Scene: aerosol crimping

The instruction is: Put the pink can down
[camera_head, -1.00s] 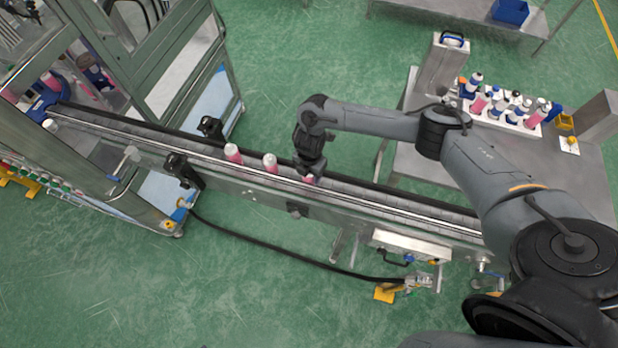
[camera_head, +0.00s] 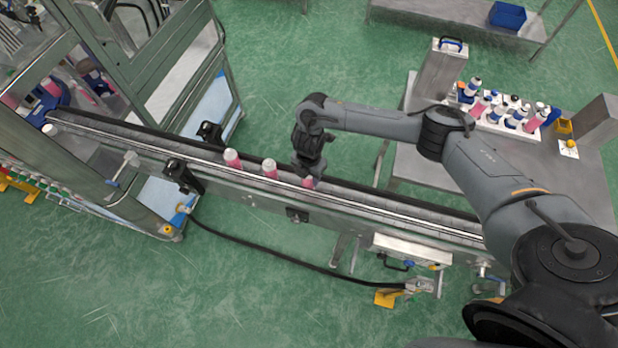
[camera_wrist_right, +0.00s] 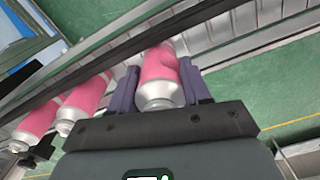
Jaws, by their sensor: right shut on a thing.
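A pink can (camera_head: 307,182) is at the conveyor below my right gripper (camera_head: 308,175), whose fingers are shut around it. In the right wrist view the pink can (camera_wrist_right: 158,75) with its silvery white top sits between the two purple-grey fingers of the right gripper (camera_wrist_right: 160,85). The can's base is hard to see, so I cannot tell if it touches the belt. The conveyor (camera_head: 380,199) runs diagonally under it. My left gripper is not in view.
Two more pink cans, one (camera_head: 232,158) and another (camera_head: 269,168), stand in line to the left on the conveyor. Black sensor brackets (camera_head: 178,172) flank the belt. A table at right holds a rack of cans and bottles (camera_head: 505,110).

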